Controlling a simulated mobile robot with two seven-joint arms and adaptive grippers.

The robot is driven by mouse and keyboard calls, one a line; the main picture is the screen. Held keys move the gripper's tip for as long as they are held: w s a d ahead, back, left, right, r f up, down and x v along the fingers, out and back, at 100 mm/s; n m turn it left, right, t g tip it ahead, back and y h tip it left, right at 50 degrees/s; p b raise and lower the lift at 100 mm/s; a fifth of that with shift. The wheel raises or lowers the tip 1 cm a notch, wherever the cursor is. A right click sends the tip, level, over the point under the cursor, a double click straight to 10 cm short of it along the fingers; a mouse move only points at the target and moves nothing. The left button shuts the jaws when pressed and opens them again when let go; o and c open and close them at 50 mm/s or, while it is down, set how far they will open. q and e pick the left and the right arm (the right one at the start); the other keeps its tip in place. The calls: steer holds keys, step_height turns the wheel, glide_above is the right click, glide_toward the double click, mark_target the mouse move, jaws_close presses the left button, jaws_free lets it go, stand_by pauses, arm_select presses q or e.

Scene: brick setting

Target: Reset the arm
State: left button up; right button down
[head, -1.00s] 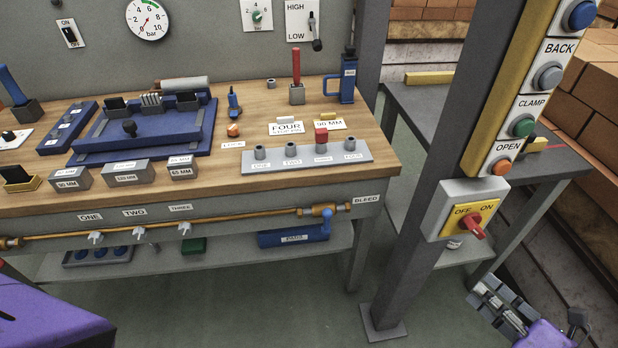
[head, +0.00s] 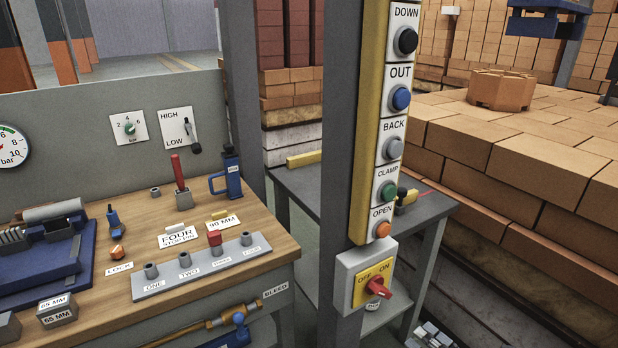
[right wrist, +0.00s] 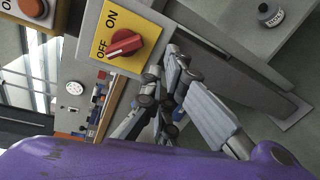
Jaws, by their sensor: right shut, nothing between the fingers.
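My right gripper (head: 430,335) shows only at the bottom edge of the head view, below the red rotary switch. In the right wrist view the right gripper (right wrist: 165,95) is shut and empty, its fingers together just beside the yellow switch plate. The red switch knob (head: 378,287) sits on the yellow OFF/ON plate (head: 371,275) on the post; it also shows in the right wrist view (right wrist: 124,43). I cannot tell whether the fingers touch the box. My left gripper is not in view.
The post carries a button column with DOWN, OUT, BACK, CLAMP and OPEN (head: 382,230). A wooden bench (head: 90,285) with a grey pin block (head: 205,266) stands left. A grey side table (head: 300,190) is behind the post. Stacked bricks (head: 520,150) fill the right.

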steer(key=s+a+f+m+g+h+p, duration=0.15)
steer(key=s+f+m+h+p, duration=0.35)
steer(key=s+m, duration=0.55)
steer(key=s+f+m+g+h, duration=0.2)
steer(key=s+f+m, duration=0.5)
steer(key=s+m, duration=0.4)
arm_select(q)
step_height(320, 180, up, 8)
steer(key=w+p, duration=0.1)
steer(key=p, duration=0.1)
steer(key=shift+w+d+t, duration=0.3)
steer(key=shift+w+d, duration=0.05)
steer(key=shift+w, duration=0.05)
arm_select(e)
steer(key=s+a+f+m+g, duration=0.1)
steer(key=s+a+m, duration=0.3)
steer(key=s, duration=0.5)
steer(key=shift+s+f+m+g, duration=0.3)
steer(key=shift+f+m+g, duration=0.05)
steer(key=shift+g, duration=0.2)
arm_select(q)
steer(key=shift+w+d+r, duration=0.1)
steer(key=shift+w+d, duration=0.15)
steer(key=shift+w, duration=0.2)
